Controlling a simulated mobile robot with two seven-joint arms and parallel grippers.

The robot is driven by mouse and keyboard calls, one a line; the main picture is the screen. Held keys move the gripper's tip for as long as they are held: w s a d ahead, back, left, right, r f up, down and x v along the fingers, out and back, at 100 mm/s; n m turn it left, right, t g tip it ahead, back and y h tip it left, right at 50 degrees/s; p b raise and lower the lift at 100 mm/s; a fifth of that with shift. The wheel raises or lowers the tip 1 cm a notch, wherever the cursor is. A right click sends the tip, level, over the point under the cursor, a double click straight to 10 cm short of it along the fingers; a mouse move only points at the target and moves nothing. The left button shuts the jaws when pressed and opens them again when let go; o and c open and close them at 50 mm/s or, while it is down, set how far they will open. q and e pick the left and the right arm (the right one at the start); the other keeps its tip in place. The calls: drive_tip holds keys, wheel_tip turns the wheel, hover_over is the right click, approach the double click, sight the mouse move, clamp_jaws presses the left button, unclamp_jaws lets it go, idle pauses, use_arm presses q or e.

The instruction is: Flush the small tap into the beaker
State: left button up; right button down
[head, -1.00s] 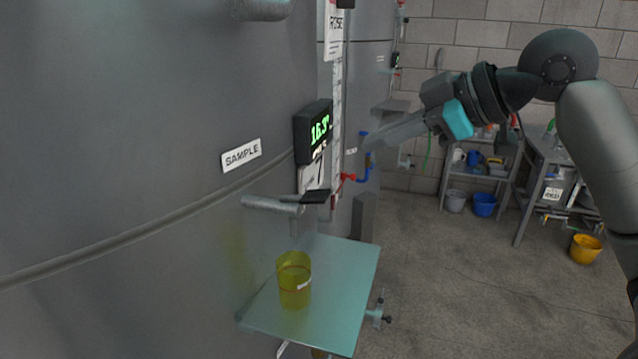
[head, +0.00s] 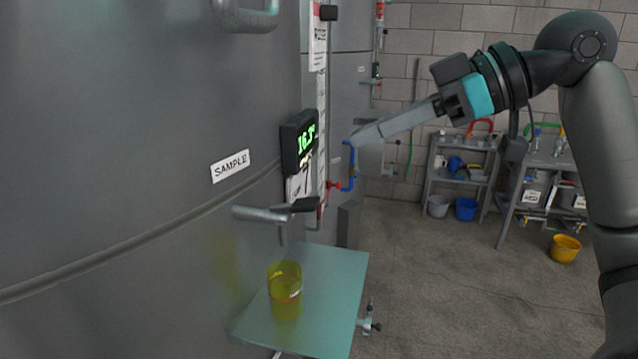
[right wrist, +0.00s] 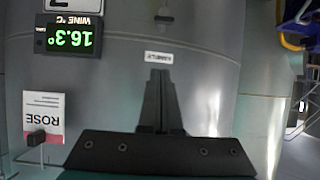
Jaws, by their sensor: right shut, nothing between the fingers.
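The small tap (head: 265,214) is a grey metal pipe with a black lever (head: 305,205), on the big steel tank below the SAMPLE label. A yellow-tinted beaker (head: 286,300) stands upright on a pale green shelf (head: 335,290), below the tap. I cannot tell how much liquid it holds, and no stream shows. My right gripper (head: 358,134) is shut and empty, up and to the right of the tap, apart from it. In the right wrist view its fingers (right wrist: 160,78) are together, in front of the tank and an upside-down label. My left gripper is out of view.
A lit temperature display (head: 299,143) is fixed above the tap. A blue pipe with a red valve (head: 334,185) lies beyond. Steel racks (head: 462,178) and a yellow bucket (head: 565,249) stand at the back right. The floor between is clear.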

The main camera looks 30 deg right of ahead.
drive_tip(key=p, duration=0.2)
hover_over(315, 201)
drive_tip(key=f, duration=0.4)
drive_tip(key=shift+w+a, duration=0.2)
drive_tip(key=shift+w, duration=0.05)
drive_tip(key=shift+s+d+f, duration=0.15)
drive_tip(key=shift+f, duration=0.5)
drive_tip(key=shift+s+d+f, duration=0.1)
drive_tip(key=shift+f, duration=0.5)
drive_tip(key=shift+s+d+f, duration=0.15)
drive_tip(key=shift+f, duration=0.6)
drive_tip(key=shift+b, duration=0.3)
